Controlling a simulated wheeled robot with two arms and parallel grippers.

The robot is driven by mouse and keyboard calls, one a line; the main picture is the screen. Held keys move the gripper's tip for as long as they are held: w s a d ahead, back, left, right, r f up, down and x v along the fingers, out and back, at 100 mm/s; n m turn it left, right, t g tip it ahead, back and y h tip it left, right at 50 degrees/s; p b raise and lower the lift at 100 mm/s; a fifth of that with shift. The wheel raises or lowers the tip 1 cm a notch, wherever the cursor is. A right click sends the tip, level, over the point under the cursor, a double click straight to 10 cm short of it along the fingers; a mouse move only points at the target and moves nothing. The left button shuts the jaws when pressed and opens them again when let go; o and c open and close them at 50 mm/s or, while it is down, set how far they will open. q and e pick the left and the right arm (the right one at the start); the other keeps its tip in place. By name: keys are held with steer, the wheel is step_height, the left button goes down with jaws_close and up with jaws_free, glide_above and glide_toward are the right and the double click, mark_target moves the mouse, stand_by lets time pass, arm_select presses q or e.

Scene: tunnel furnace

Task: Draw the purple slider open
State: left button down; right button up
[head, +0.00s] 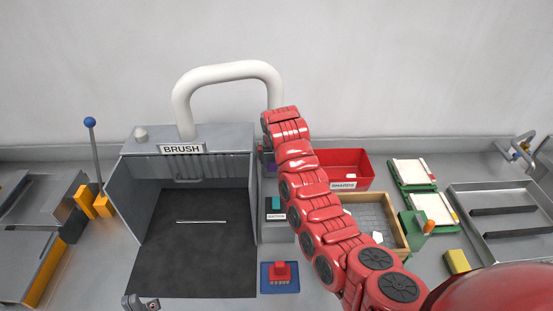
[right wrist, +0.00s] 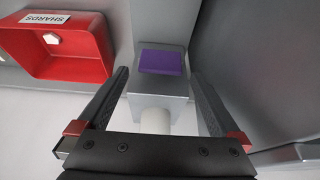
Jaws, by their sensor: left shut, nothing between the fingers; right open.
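The purple slider (right wrist: 163,62) is a small purple block on a grey housing (right wrist: 158,84) in the right wrist view. In the head view only a sliver of purple (head: 261,154) shows left of my red right arm. My right gripper (right wrist: 159,73) is open, with one finger on each side of the housing and the slider between or just beyond the fingertips. I cannot tell whether they touch. In the head view my right gripper is hidden behind its arm. My left gripper (head: 141,303) is shut and empty at the bottom edge, partly cut off.
The grey BRUSH booth (head: 181,149) stands left of the slider housing. A teal switch (head: 274,203) and a red button on a blue base (head: 280,276) are nearer. A red SHARDS bin (head: 352,163) and a wooden-framed tray (head: 395,238) lie right of my arm.

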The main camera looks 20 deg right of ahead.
steer(key=shift+p+x, duration=0.45)
steer(key=shift+x, duration=1.25)
steer(key=shift+r, duration=0.1)
jaws_close()
